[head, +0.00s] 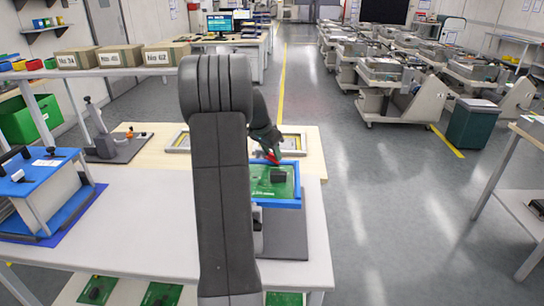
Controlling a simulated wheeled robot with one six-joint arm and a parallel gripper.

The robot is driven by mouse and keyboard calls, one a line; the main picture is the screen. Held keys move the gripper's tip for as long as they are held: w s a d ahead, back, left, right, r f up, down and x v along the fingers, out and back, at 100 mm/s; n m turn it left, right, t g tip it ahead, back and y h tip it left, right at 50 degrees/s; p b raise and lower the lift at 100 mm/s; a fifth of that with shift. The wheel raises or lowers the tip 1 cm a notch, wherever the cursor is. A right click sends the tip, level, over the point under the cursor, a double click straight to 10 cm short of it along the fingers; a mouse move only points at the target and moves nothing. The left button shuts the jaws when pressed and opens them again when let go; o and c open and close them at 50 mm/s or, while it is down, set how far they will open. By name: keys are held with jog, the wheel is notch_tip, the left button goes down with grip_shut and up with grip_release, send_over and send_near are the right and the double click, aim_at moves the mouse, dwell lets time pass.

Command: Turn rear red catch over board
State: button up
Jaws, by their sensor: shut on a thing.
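A green circuit board (259,186) with a black component (278,176) lies in a blue frame (299,190) on the bench, to the right of my arm. My gripper (272,157) is at the rear edge of the frame, pointing down. It is shut on a red catch (270,156), of which only a small part shows between the fingers. Whether the catch lies over the board cannot be told. My arm hides the left part of the frame and board.
A framed panel (293,143) lies just behind the blue frame. A grey stand (110,147) and a blue fixture (40,185) are on the left. The white bench top (150,220) is clear left of my arm. Trolleys (400,98) stand across the aisle.

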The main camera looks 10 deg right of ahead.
jog(key=m+g, duration=0.1)
jog(key=m, duration=0.1)
jog(key=m+g, duration=0.1)
jog(key=m, duration=0.2)
jog(key=shift+w+m+h, duration=0.15)
jog(key=shift+m+h, duration=0.15)
jog(key=shift+h, duration=0.1)
jog(key=shift+w+m+g+p, duration=0.1)
jog(key=shift+m+g+p, duration=0.6)
jog(key=shift+m, duration=1.4)
jog(key=o, duration=1)
jog(key=v, duration=1.4)
jog(key=shift+w, duration=0.15)
jog(key=shift+f, duration=0.1)
